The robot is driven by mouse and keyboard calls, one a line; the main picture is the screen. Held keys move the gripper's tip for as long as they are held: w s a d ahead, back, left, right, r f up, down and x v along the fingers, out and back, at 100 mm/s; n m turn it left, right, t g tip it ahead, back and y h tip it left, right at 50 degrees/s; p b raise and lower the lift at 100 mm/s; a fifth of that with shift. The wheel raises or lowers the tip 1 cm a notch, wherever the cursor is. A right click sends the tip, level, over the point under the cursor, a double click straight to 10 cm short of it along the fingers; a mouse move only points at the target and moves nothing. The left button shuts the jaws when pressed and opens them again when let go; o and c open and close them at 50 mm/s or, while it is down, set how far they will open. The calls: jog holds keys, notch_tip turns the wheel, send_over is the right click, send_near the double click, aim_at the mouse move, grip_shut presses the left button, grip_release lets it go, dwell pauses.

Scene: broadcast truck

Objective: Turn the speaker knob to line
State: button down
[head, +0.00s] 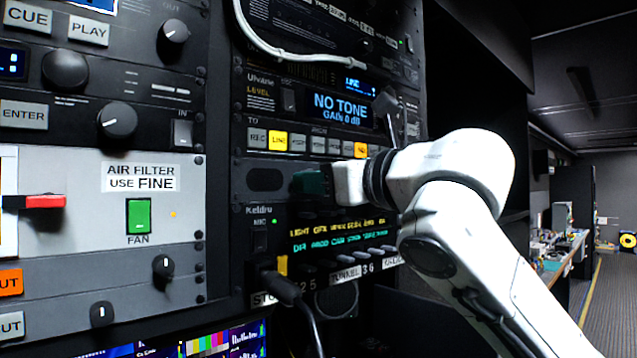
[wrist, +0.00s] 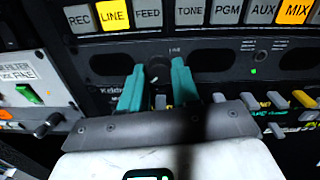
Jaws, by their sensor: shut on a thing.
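My gripper (head: 310,184) reaches the rack panel below the button row in the head view. Its teal fingers also show in the wrist view (wrist: 158,72), shut on a dark round knob (wrist: 157,67), which I take to be the speaker knob. Small white lettering that seems to read "LINE" is on the panel just above and right of the knob. In the head view the knob is hidden behind my fingers.
Above is a button row with LINE (head: 279,141) and MIX (head: 361,149) lit, and a display (head: 340,107) reading "NO TONE". Dark oval slots (head: 265,180) flank the knob. Below are an intercom panel (head: 340,240) and a plugged black cable (head: 305,305). A white cable (head: 290,55) hangs above.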

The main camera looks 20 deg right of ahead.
jog(key=shift+f+m+h+b, duration=0.1)
jog(key=shift+m+h+b, duration=0.2)
jog(key=shift+m, duration=8.6)
jog(key=shift+f+m+h+b, duration=0.1)
jog(key=shift+m+h+b, duration=0.15)
jog(key=shift+m, duration=8.65)
jog(key=c, duration=0.8)
grip_release()
jog(key=shift+r, duration=0.1)
